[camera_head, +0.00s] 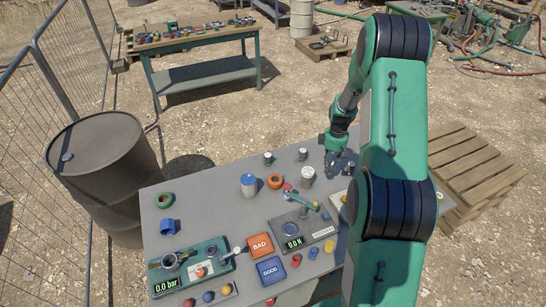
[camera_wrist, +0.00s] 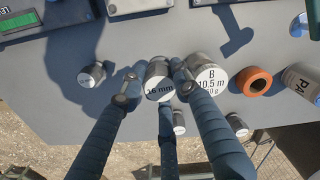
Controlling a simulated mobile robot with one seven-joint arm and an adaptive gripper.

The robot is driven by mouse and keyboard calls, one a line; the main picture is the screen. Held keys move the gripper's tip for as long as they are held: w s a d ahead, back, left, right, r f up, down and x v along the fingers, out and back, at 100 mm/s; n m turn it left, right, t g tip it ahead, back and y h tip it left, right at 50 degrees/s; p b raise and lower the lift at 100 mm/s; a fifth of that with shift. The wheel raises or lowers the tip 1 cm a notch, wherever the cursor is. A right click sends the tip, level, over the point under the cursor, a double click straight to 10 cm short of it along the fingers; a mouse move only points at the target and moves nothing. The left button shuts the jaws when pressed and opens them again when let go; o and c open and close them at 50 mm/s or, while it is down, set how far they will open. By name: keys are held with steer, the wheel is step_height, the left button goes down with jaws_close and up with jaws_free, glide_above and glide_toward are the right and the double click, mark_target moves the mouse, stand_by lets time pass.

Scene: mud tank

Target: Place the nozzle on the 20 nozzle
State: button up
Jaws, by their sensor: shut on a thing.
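My gripper (camera_wrist: 155,80) is shut on a grey nozzle (camera_wrist: 158,86) whose pale end face reads "16 mm". It sits between my fingertips and looks larger than the loose nozzles; its height above the table is hard to judge. In the head view my gripper (camera_head: 335,150) is over the table's far right part. Three small grey nozzles lie apart from it in the wrist view: one at the left (camera_wrist: 92,75), one below the held one (camera_wrist: 180,122) and one farther right (camera_wrist: 238,124). Their labels are not readable, so I cannot tell which is the 20 nozzle.
A white-topped cylinder marked "B" (camera_wrist: 210,79) stands right beside my right finger. An orange ring (camera_wrist: 254,82) and a can (camera_wrist: 301,84) stand beyond it. A scale (camera_head: 303,238), a "BAD" pad (camera_head: 260,246) and a "GOOD" pad (camera_head: 271,270) occupy the table's front.

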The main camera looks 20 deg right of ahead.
steer(key=r, duration=0.5)
steer(key=a+r, duration=0.1)
steer(key=r, duration=0.1)
steer(key=shift+w+r, duration=0.15)
steer(key=shift+r, duration=0.05)
steer(key=w+a+n+p, duration=0.2)
steer(key=w+a, duration=0.2)
steer(key=a, duration=0.7)
steer(key=w+a+n+p, duration=0.2)
steer(key=w+a, duration=0.2)
steer(key=a, duration=0.7)
steer(key=shift+m, duration=0.3)
step_height(320, 180, down, 5)
steer(key=shift+a+f+b, duration=0.1)
steer(key=shift+b, duration=0.2)
steer(key=shift+w, duration=0.1)
steer(key=w+d, duration=0.1)
steer(key=w, duration=0.4)
steer(key=w+d+f+p, duration=0.1)
steer(key=w, duration=0.4)
steer(key=w+p, duration=0.1)
steer(key=w, duration=0.4)
steer(key=shift+w+d+f, duration=0.25)
steer(key=shift+w+d, duration=0.05)
steer(key=shift+d, duration=0.1)
steer(key=shift+f+p, duration=0.1)
steer(key=shift+p, duration=0.2)
